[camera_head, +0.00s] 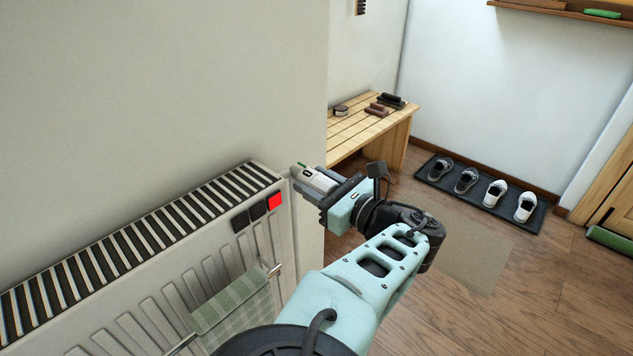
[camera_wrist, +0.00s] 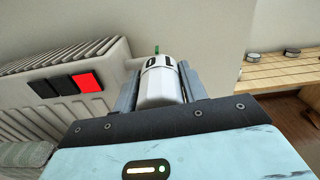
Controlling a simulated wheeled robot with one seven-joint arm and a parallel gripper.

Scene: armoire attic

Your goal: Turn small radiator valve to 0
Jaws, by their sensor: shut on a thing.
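The small radiator valve (camera_wrist: 160,88) is a white cylinder at the radiator's right end, with black markings near its far rim. A 0 shows left of centre and another mark, which looks like a 1, right of centre. A small green pointer (camera_wrist: 157,49) stands just beyond the rim, between these two marks. My gripper (camera_wrist: 160,82) is shut on the valve, one grey finger on each side. In the head view my gripper (camera_head: 318,180) reaches left to the radiator's upper right corner, and its fingers hide most of the valve.
The white radiator (camera_head: 190,272) carries three square panels, the right one lit red (camera_head: 275,201). A checked towel (camera_head: 230,302) hangs on a rail in front. A wooden bench (camera_head: 350,131) with small items stands behind. Shoes on a dark mat (camera_head: 480,196) line the far wall.

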